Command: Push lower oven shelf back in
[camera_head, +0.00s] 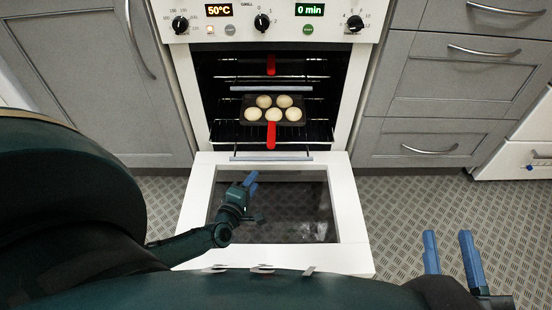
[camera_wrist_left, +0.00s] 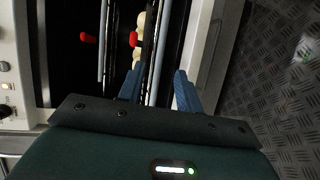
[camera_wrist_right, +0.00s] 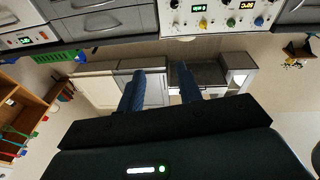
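The oven's lower shelf is a wire rack with a grey front bar (camera_head: 272,157). This bar sits at the oven's mouth, above the inner edge of the lowered door (camera_head: 350,215). In the left wrist view the bar (camera_wrist_left: 160,50) appears between my fingertips; I cannot tell whether they touch it. My left gripper (camera_head: 251,180) is over the door, just in front of the bar. Its fingers are apart in the left wrist view (camera_wrist_left: 157,85). My right gripper (camera_head: 448,245) is open and empty at the lower right, away from the oven; it shows in its wrist view (camera_wrist_right: 160,85).
A dark pan (camera_head: 250,113) with several pale buns and a red handle (camera_head: 271,135) is inside the oven. An upper shelf bar (camera_head: 270,88) and another red handle (camera_head: 271,65) are behind. Grey cabinets (camera_head: 440,80) flank the oven. Patterned floor right of the door is clear.

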